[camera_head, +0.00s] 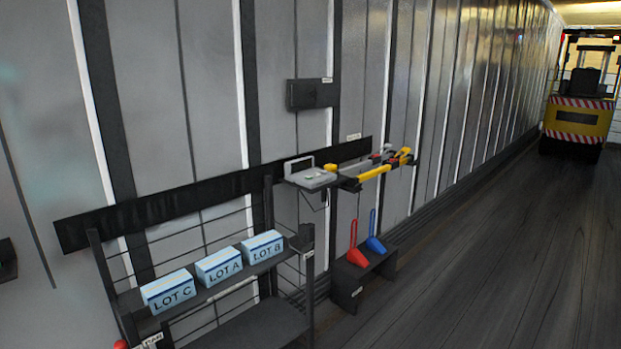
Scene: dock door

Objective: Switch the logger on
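No object in view is clearly readable as the logger. A light grey device (313,177) with a raised handle or lid sits on a small wall shelf right of the middle. A dark box (312,93) is fixed to the wall above it, with a small pale label at its upper right. Either could be the logger; I cannot tell, and no switch can be made out at this size. My gripper is not in view.
A yellow and black tool (377,172) lies beside the grey device, jutting outward. Below stand a red scoop (355,246) and a blue scoop (375,234) on a low stand. A rack holds LOT boxes (219,266). A forklift (578,110) stands far right; the floor between is clear.

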